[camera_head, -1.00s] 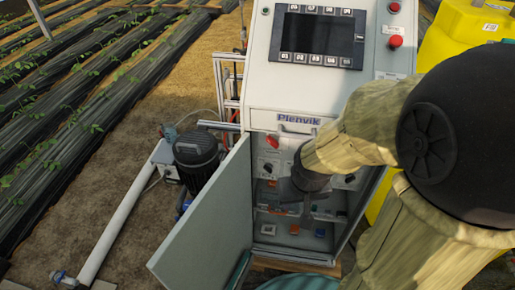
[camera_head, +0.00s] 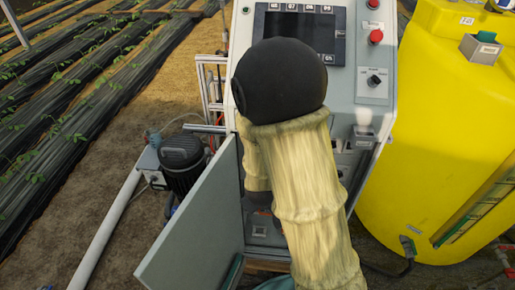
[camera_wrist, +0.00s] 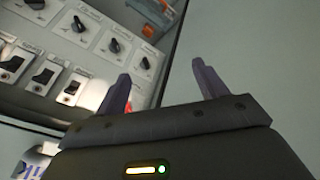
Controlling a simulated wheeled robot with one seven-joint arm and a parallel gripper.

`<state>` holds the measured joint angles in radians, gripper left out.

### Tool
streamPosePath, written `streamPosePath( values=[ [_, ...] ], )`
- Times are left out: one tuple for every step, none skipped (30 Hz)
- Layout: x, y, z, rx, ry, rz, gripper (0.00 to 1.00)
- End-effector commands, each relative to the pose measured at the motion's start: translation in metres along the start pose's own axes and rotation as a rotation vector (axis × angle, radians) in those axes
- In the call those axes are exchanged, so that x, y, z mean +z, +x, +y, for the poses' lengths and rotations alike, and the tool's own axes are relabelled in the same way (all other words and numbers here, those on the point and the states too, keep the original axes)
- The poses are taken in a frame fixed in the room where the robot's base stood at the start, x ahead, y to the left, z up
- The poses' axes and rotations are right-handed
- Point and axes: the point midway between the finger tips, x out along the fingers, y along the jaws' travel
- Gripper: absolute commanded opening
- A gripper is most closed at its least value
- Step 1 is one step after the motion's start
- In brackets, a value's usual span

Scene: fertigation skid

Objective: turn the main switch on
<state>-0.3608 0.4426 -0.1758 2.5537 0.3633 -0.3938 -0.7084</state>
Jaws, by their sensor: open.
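The control cabinet (camera_head: 372,105) stands ahead with its lower door (camera_head: 195,225) swung open to the left. My arm hides most of the open compartment and my gripper in the head view. In the wrist view my gripper (camera_wrist: 163,80) is open with nothing between its fingers. Black rotary knobs (camera_wrist: 113,45) and rocker switches (camera_wrist: 45,75) on the panel lie to the left of the fingers. A small red part (camera_wrist: 70,132) shows at the edge of the gripper body, mostly hidden; I cannot tell whether it is the main switch.
A plain grey surface (camera_wrist: 260,60) lies to the right of the fingers. An orange-marked device (camera_wrist: 152,15) is at the top. A yellow tank (camera_head: 430,130) stands right of the cabinet. A dark pump motor (camera_head: 182,160) and white pipe (camera_head: 105,235) are left of the door.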

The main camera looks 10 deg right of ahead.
Motion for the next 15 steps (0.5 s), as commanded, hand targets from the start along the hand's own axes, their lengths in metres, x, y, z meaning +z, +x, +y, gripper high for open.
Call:
streamPosePath(
  values=[
    [0.001,0.015,-0.005,0.049,-0.087,0.006,0.71],
    [0.001,0.022,-0.005,0.086,-0.141,0.012,0.71],
    [0.0,0.029,-0.004,0.139,-0.215,0.02,0.71],
    [0.0,0.035,-0.003,0.18,-0.273,0.023,0.71],
    [-0.001,0.039,-0.002,0.225,-0.332,0.025,0.71],
    [-0.001,0.045,-0.001,0.285,-0.415,0.026,0.71],
    [-0.002,0.048,0.001,0.333,-0.479,0.025,0.71],
    [-0.003,0.05,0.002,0.382,-0.545,0.023,0.71],
    [-0.004,0.053,0.004,0.45,-0.635,0.017,0.71],
    [-0.006,0.054,0.004,0.502,-0.704,0.012,0.71],
    [-0.007,0.054,0.005,0.556,-0.776,0.005,0.71],
    [-0.01,0.053,0.006,0.631,-0.871,-0.006,0.71],
    [-0.013,0.051,0.006,0.689,-0.942,-0.014,0.71],
    [-0.015,0.049,0.006,0.747,-1.012,-0.024,0.71],
    [-0.019,0.045,0.006,0.822,-1.1,-0.038,0.71]
  ],
)
